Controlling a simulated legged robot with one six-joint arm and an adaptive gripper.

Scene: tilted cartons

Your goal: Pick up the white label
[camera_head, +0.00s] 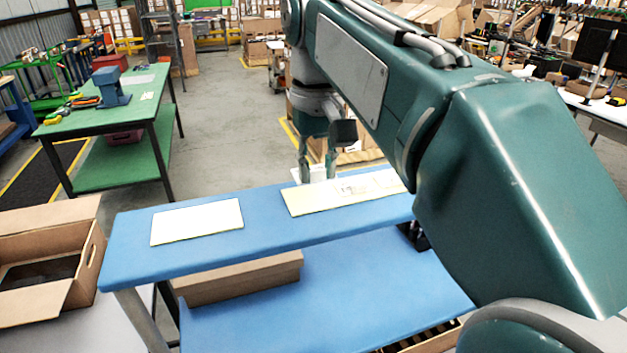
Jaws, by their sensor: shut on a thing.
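My gripper (317,170) points down over the back edge of a blue table (270,234). Its two fingers show with a small white piece (316,174) between them, which looks like the white label; the gripper is shut on it. The piece is small in the picture and partly hidden by the fingers. A flat white sheet (197,221) with a yellowish edge lies at the left of the table. A pale printed sheet (345,192) lies to the right, just in front of the gripper, its right end hidden behind my arm.
A lower blue shelf (330,303) has a closed brown carton (240,279) at its left. An open carton (45,262) stands at the far left. A green workbench (110,100) with tools stands behind. The blue table is bare between the two sheets.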

